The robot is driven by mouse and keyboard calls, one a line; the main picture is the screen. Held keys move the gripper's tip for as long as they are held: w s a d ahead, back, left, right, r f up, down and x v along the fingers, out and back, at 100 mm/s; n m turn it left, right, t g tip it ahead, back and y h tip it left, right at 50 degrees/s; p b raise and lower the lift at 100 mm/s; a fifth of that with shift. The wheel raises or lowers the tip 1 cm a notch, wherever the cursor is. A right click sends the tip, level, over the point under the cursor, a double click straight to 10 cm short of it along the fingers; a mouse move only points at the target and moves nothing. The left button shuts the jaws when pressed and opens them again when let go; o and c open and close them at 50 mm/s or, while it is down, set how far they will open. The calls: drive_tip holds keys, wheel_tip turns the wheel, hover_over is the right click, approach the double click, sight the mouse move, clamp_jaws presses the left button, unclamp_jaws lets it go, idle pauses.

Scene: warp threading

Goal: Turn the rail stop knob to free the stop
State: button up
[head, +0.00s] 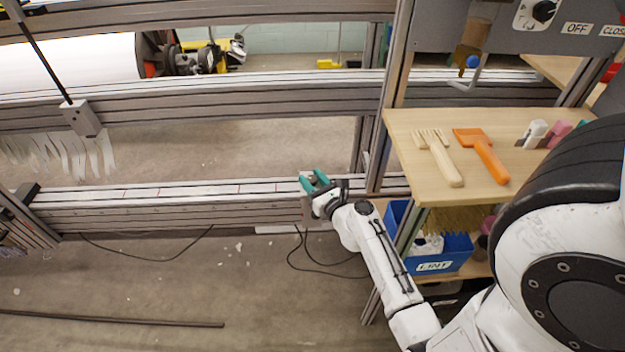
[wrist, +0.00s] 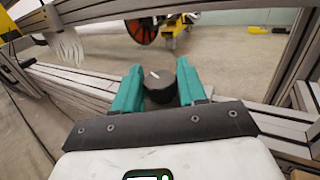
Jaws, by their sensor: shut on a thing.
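The rail stop knob (wrist: 160,86) is a dark round knob with a white mark on its top, seen in the wrist view between my teal fingers. My gripper (wrist: 160,84) is shut on it, one finger on each side. In the head view my gripper (head: 314,180) is at the lower rail (head: 200,193), near its right end. The knob is mostly hidden there by the fingers. The stop itself is hard to make out beneath my gripper.
A wooden shelf (head: 405,122) with a fork-like comb (head: 438,157) and an orange tool (head: 482,155) stands right of my arm. A blue bin (head: 443,256) labelled LINT sits below. A grey upright post (head: 390,100) is close right of my gripper. Black cables (head: 300,258) lie on the floor.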

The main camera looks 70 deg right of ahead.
drive_tip(key=o, duration=1)
drive_tip(key=shift+c, duration=0.2)
drive_tip(key=shift+m+g+h, duration=0.8)
drive_tip(key=shift+g+h, duration=0.1)
drive_tip(key=shift+m+g+h+b, duration=0.35)
drive_tip(key=shift+m+g+h, duration=0.05)
